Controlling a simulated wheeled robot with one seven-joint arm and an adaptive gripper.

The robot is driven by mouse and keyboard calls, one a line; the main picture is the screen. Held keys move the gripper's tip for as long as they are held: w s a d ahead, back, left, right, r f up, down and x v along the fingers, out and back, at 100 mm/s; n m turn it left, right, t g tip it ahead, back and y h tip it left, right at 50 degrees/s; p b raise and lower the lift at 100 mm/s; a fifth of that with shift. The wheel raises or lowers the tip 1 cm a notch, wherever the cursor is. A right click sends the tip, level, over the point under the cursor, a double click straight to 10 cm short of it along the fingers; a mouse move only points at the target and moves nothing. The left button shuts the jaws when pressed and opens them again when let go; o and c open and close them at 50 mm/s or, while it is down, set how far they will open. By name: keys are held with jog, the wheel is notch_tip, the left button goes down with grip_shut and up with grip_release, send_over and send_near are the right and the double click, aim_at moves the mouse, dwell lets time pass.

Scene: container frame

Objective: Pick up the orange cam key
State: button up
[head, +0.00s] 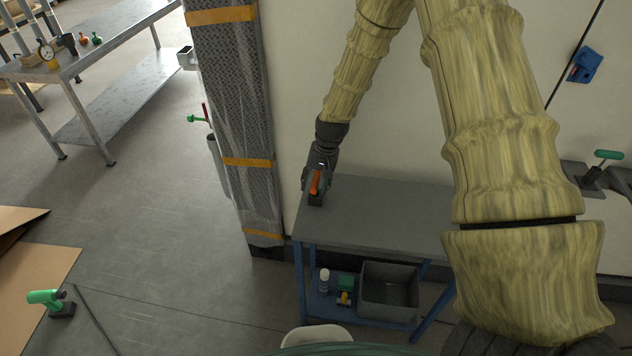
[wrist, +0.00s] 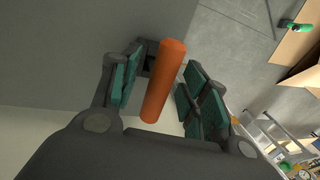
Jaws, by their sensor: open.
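The orange cam key (head: 315,183) stands at the left end of the grey bench top, with a dark base or socket under it. In the wrist view the orange cam key (wrist: 163,80) is a plain orange bar reaching between the two teal-padded fingers. My gripper (head: 318,172) is over it at the bench's left end. In the wrist view my gripper (wrist: 158,88) is open, with a finger on each side of the key. The key's lower end meets a dark block and is partly hidden.
The grey bench (head: 375,212) is otherwise clear. Its lower shelf holds a grey bin (head: 390,291), a white bottle (head: 324,281) and small green and yellow items. A wrapped column (head: 235,120) stands just left of the bench, and a pale wall (head: 400,130) is behind.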

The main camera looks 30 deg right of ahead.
grip_shut()
jog(key=shift+r, duration=0.15)
dwell(0.4)
